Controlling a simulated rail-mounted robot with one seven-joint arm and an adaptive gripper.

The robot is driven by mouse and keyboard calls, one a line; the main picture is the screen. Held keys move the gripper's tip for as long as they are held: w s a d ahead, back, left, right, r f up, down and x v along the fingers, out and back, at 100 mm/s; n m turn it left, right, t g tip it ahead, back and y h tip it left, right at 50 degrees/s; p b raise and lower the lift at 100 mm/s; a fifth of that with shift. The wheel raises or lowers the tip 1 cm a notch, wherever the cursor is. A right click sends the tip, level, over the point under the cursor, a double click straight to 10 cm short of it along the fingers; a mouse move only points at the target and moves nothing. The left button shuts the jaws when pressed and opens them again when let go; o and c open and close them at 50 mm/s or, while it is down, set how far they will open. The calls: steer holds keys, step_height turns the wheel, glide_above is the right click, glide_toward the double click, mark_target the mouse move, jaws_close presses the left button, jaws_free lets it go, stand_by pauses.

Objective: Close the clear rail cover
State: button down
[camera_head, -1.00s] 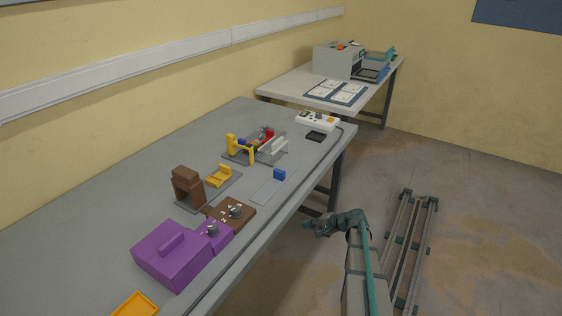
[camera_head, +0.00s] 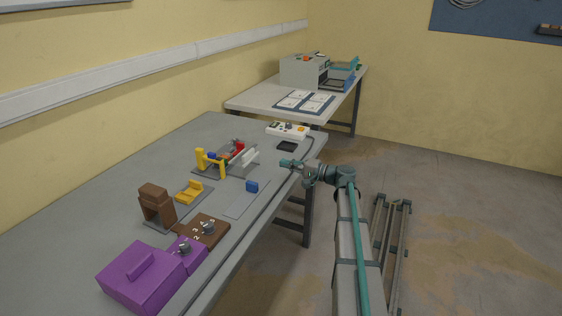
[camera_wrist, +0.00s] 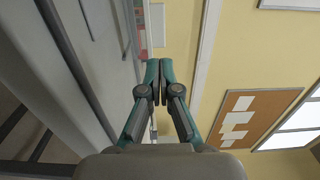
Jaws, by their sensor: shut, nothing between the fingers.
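A pale, whitish panel (camera_head: 243,158) stands upright on a grey base plate (camera_head: 237,173) in the head view. It appears to be the clear rail cover, raised rather than lying flat, though it is small here. Beside it are a yellow post frame (camera_head: 210,162) and small red and blue parts (camera_head: 237,147). My gripper (camera_head: 285,163) is at the table's right edge, to the right of the panel and apart from it. In the wrist view my gripper's fingers (camera_wrist: 153,72) are together and empty. The cover cannot be made out clearly there.
On the table (camera_head: 90,225) are a purple box (camera_head: 140,275), a brown dial block (camera_head: 203,230), a brown stand (camera_head: 156,203), a yellow cradle (camera_head: 189,192), a blue block (camera_head: 252,186) and a white power strip (camera_head: 288,130). A second table (camera_head: 250,101) stands behind.

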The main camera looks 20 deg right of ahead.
mark_target(250, 155)
steer(key=p+x, duration=0.2)
steer(key=x, duration=1)
steer(key=shift+w+a, duration=0.3)
